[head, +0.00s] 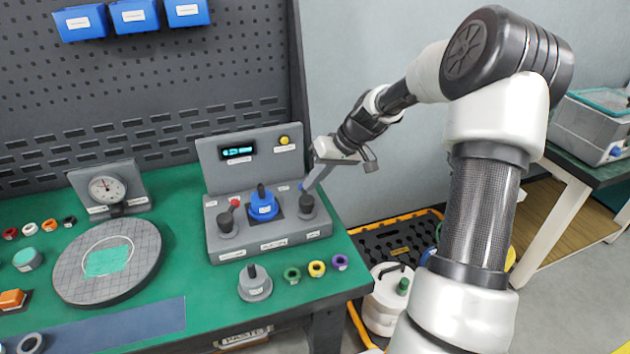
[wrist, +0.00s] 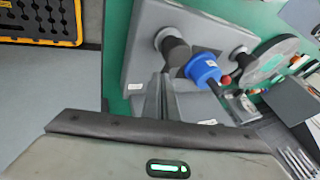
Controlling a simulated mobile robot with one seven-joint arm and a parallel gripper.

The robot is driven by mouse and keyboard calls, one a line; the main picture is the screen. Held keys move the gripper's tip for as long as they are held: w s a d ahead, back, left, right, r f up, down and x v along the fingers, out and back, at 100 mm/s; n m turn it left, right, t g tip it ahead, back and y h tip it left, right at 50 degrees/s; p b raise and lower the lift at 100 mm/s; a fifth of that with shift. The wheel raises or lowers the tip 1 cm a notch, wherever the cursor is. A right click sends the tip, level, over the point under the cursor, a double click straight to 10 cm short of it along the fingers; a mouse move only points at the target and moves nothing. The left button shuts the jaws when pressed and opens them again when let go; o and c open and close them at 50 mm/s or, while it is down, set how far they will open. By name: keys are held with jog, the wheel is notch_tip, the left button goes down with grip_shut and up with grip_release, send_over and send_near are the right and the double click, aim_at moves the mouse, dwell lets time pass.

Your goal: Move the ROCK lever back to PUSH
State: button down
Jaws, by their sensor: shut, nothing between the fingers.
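A grey test console (head: 268,240) stands on the green bench. At its left is a dark post (head: 226,222) with a small red-tipped lever (head: 235,201). At its right is another dark post (head: 306,205), with a small blue tip partly hidden by my fingers. I cannot read which lever is marked ROCK or where PUSH is. A blue fixture (head: 263,207) sits between them. My gripper (head: 305,187) is shut and empty, its fingertips close to the right post; I cannot tell if they touch. The wrist view shows the fingers (wrist: 158,97) beside a dark post (wrist: 176,51).
The console's back panel (head: 220,174) carries a lit display and yellow button. A grey knobbed piece (head: 255,284) and several coloured rings stand in front. A round plate (head: 75,283) and dial gauge (head: 104,188) are at left. The bench's right edge is close.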

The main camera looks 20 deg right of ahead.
jog(key=shift+w+a+n+g+y+p, duration=0.25)
jog(key=shift+a+n+g, duration=0.15)
jog(key=shift+n, duration=0.6)
jog(key=shift+w+a+n+g+y+p, duration=0.15)
jog(key=shift+a+n+g+p, duration=0.25)
jog(key=shift+n, duration=0.6)
jog(key=shift+g, duration=0.3)
jog(key=shift+w+a, duration=0.1)
jog(key=shift+a, duration=0.2)
